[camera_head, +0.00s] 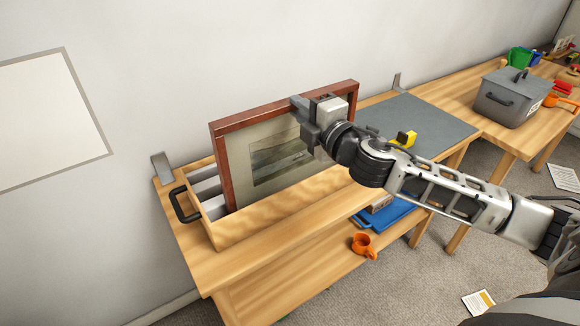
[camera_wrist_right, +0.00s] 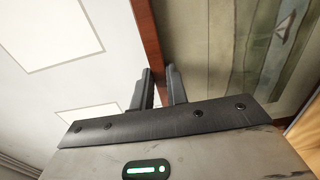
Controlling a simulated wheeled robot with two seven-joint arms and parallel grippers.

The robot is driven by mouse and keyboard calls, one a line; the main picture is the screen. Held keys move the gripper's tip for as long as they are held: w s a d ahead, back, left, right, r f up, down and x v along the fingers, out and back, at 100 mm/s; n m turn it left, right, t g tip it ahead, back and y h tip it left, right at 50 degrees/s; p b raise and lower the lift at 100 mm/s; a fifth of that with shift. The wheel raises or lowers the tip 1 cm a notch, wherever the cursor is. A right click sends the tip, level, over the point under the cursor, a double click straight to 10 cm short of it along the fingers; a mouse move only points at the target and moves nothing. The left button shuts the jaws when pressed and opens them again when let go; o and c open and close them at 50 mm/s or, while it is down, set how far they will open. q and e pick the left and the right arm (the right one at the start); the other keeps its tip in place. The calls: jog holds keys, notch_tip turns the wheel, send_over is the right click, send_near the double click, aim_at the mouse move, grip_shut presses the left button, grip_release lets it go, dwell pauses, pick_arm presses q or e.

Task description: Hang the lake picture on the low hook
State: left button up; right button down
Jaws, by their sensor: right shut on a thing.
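The lake picture (camera_head: 275,155), in a red-brown wooden frame with a muted grey-green landscape, stands upright in a wooden crate (camera_head: 265,215) on the bench. My right gripper (camera_head: 306,112) is at the frame's top edge, towards its right end, and is shut on it. In the right wrist view the two fingers (camera_wrist_right: 159,74) sit on either side of the red-brown frame bar (camera_wrist_right: 147,30). The frame's lower part is hidden by the crate's front wall. My arm covers part of the picture's right side. No hook shows in either view. My left gripper is not in view.
The crate has a black handle (camera_head: 184,205) and pale dividers. A grey mat (camera_head: 430,122) with a yellow object (camera_head: 405,138) lies to the right. A grey lidded box (camera_head: 508,97) stands on the farther table. An orange mug (camera_head: 363,245) is below. A pale panel (camera_head: 45,120) is on the wall.

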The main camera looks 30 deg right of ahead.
jog(key=shift+r+p, duration=0.8)
jog(key=shift+r, duration=0.75)
jog(key=shift+r, duration=1.4)
jog(key=shift+s+d+f+b, duration=0.15)
jog(key=shift+s+b, duration=0.55)
jog(key=shift+s, duration=1.3)
